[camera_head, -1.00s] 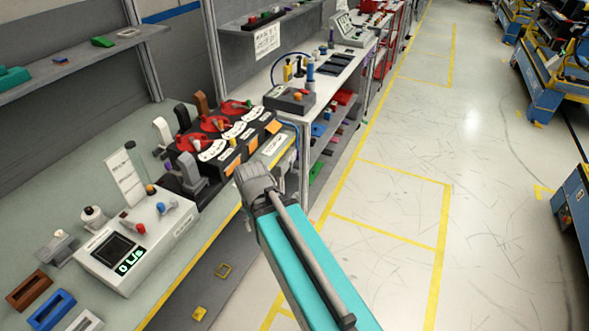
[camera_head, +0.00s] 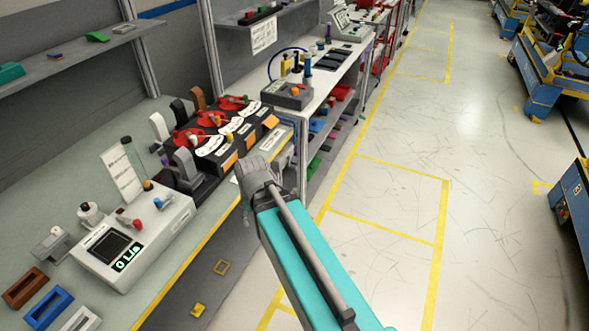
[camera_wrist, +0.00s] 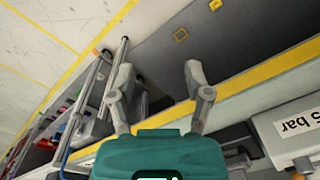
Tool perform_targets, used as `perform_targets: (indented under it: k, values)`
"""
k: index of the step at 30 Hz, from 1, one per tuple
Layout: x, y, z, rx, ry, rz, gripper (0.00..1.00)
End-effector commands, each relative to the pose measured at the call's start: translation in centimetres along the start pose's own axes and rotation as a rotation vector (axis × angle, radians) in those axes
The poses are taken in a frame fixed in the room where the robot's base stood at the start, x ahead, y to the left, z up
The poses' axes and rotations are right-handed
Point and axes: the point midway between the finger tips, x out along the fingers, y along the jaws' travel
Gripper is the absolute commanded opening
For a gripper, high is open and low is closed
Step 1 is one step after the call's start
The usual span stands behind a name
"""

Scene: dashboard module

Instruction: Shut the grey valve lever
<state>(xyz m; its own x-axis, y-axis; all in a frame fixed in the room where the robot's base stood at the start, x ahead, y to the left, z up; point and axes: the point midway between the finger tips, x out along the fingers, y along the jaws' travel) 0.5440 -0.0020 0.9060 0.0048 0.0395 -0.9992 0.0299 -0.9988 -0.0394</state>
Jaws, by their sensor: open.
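A grey lever (camera_head: 187,164) stands upright on the near left end of the black module (camera_head: 217,155) with red dials, on the bench. A paler lever (camera_head: 159,127), a dark one (camera_head: 180,112) and a brown one (camera_head: 198,98) stand behind it; I cannot tell which valve each works. My gripper (camera_wrist: 157,82) is open and empty in the wrist view, its two fingers wide apart over the bench's yellow front edge. In the head view my arm's end is right of the grey lever, apart from it, and partly hides the gripper.
A white box (camera_head: 137,237) with a display reading 0 and small coloured knobs stands nearer on the bench. A white unit marked "bar" (camera_wrist: 288,132) shows at the wrist view's right. Shelves (camera_head: 70,55) hang behind.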

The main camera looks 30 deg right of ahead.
Motion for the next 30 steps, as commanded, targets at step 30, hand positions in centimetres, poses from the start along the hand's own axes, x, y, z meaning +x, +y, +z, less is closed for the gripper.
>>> perform_targets:
  k: [30]
  values:
    - [11.7, 11.1, -12.4, -0.482, 0.548, -0.538, 0.64]
